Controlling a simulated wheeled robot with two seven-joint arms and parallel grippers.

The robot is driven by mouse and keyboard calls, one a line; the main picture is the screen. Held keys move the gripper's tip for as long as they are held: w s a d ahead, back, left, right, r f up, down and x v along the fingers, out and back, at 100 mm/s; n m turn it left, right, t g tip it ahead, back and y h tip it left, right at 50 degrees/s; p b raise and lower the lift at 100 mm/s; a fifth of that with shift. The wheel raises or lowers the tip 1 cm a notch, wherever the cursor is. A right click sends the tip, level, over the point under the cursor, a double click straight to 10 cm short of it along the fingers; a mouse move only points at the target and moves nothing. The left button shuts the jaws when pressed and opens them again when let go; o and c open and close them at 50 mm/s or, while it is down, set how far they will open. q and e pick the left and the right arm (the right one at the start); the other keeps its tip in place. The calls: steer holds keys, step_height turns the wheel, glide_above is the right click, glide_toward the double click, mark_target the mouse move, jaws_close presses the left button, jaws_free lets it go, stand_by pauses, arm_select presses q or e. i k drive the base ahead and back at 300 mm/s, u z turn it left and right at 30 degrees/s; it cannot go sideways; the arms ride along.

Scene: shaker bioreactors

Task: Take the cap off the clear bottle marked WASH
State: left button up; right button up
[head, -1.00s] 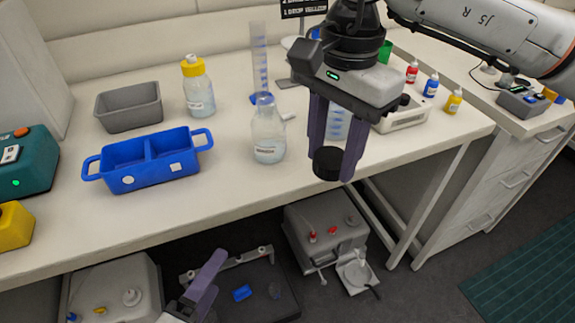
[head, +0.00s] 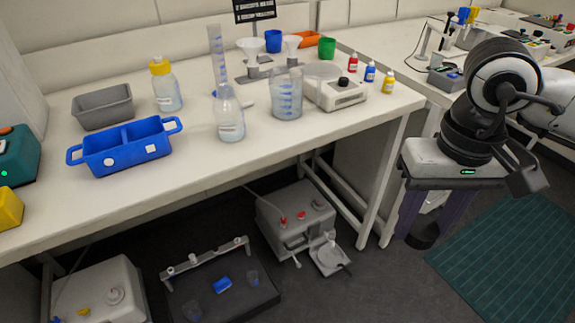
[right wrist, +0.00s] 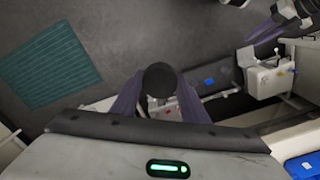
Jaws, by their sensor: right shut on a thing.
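My right gripper (head: 428,222) is at the right of the head view, beyond the bench's right end and above the floor. It is shut on a black round cap (head: 423,236), which also shows between the fingers in the right wrist view (right wrist: 160,79). Another clear bottle (head: 167,92) has a yellow cap. Their labels are too small to read. My left gripper (right wrist: 270,28) shows partly at the upper right of the right wrist view; its opening is unclear.
On the bench (head: 290,155) are a blue two-part caddy (head: 125,148), a grey bin (head: 103,106), a measuring cylinder (head: 217,55), a beaker (head: 287,95) and a white device (head: 335,88). Small coloured bottles stand near its right end. A green mat (head: 500,262) lies on the floor.

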mark_target(228, 109)
steer(key=z, duration=0.35)
steer(key=k, duration=0.7)
steer(key=u, duration=0.8)
steer(key=i, duration=1.4)
steer(key=z, duration=0.15)
